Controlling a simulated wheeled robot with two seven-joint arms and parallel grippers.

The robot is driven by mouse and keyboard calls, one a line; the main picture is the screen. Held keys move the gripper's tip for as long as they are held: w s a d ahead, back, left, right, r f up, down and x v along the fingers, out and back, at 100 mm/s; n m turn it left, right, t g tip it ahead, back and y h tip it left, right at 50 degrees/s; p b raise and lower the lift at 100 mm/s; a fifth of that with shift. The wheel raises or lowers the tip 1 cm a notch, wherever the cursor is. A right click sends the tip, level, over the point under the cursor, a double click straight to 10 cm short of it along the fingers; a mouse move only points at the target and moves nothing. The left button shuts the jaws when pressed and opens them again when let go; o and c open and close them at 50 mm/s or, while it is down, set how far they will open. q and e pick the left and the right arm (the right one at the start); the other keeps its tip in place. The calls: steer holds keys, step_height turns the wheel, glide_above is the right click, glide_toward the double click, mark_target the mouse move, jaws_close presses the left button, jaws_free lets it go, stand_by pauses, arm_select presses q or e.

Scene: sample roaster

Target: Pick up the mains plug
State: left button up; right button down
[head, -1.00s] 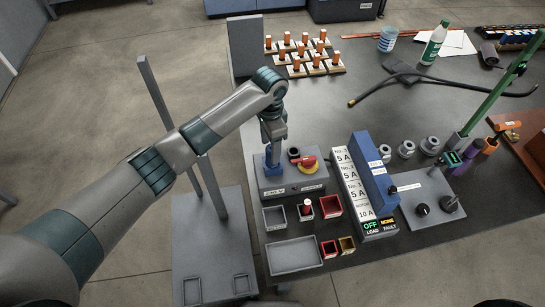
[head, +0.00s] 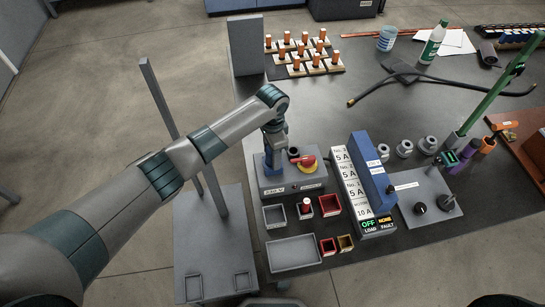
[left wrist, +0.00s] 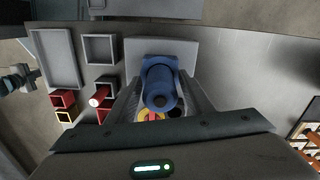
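The blue mains plug (head: 273,161) stands upright on the left part of a grey control box (head: 291,184). My left gripper (head: 274,142) points down over it. In the left wrist view the plug (left wrist: 160,82) lies between the two fingers of my left gripper (left wrist: 160,92). The fingers look open, with a small gap on each side; contact is hard to make out. The plug's lower end is hidden in the head view.
A red and yellow knob (head: 308,163) sits close right of the plug. A fuse block with a blue upright part (head: 372,168) stands farther right. Small bins and a grey tray (head: 293,254) are in front. A tall grey post (head: 160,98) stands left of the table.

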arm_select(q)
steer(key=c, duration=0.9)
steer(key=shift+r, duration=0.1)
steer(key=shift+r, duration=0.45)
step_height(320, 180, up, 3)
steer(key=shift+w+d+r+b, duration=0.1)
steer(key=shift+d+b, duration=0.05)
steer(key=shift+b, duration=0.8)
steer(key=w+d+r+b, duration=0.1)
steer(key=d+r, duration=0.1)
steer(key=d, duration=0.1)
steer(key=w+d+r+b, duration=0.1)
steer(key=d+r+b, duration=0.1)
steer(key=d, duration=0.2)
steer(key=w+d+r+b, duration=0.1)
steer(key=d+r, duration=0.1)
steer(key=d, duration=0.2)
steer(key=shift+w+r+b, duration=0.1)
steer(key=shift+r+b, duration=0.25)
steer(key=shift+r, duration=0.05)
steer(key=shift+a+f, duration=0.1)
